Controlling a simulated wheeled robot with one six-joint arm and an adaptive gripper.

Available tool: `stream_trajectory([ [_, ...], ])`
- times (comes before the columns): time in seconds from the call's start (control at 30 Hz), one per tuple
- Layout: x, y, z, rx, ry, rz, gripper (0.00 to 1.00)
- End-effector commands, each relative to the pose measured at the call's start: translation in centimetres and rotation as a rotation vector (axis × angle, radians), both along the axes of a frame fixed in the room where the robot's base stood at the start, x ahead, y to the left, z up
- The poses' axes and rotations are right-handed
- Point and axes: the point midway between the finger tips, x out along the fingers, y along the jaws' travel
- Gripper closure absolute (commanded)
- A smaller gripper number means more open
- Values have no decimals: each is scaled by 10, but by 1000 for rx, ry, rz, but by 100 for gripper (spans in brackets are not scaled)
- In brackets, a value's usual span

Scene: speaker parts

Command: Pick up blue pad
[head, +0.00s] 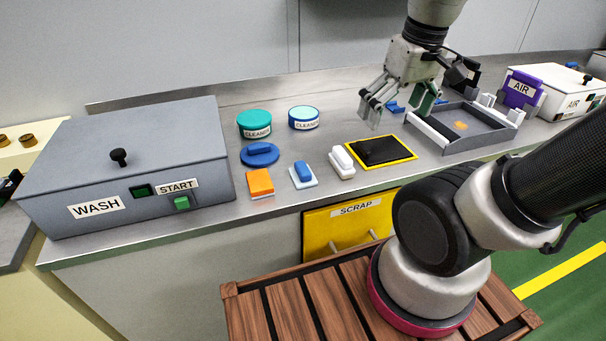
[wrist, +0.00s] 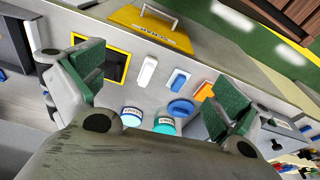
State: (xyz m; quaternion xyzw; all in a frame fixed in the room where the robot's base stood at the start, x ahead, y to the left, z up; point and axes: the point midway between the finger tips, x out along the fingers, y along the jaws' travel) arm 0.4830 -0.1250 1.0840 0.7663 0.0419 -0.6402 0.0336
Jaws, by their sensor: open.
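A round blue pad (head: 260,155) with a blue grip on top lies on the metal bench, in front of the teal cleaner tin. A blue block on a white base (head: 303,174) lies to its right and nearer the bench front. In the wrist view the round blue pad (wrist: 181,108) and the blue-and-white one (wrist: 178,79) both show between the fingers, some way off. I cannot tell which one the task names. My gripper (head: 398,108) is open and empty, raised above the bench to the right of both, near the black mat and grey tray.
An orange pad (head: 260,182), a white block (head: 342,162), two cleaner tins (head: 254,124) and a yellow-edged black mat (head: 381,151) share the bench. The grey WASH box (head: 128,165) stands left; a grey tray (head: 463,127) and purple AIR unit (head: 521,88) stand right.

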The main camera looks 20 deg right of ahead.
Motion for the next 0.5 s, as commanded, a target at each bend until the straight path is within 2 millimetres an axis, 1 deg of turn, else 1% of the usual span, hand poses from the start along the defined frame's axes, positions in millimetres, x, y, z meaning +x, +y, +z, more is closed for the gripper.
stream_trajectory([
  [0.03, 11, 9, -13, -8, 65, 34, 0],
  [0.17, 44, 34, -45, -37, 182, 187, 0],
  [0.2, 54, 42, -56, -46, 209, 253, 0],
  [0.37, 90, 74, -102, -73, 282, 546, 0],
  [0.5, 119, 98, -140, -85, 299, 829, 0],
])
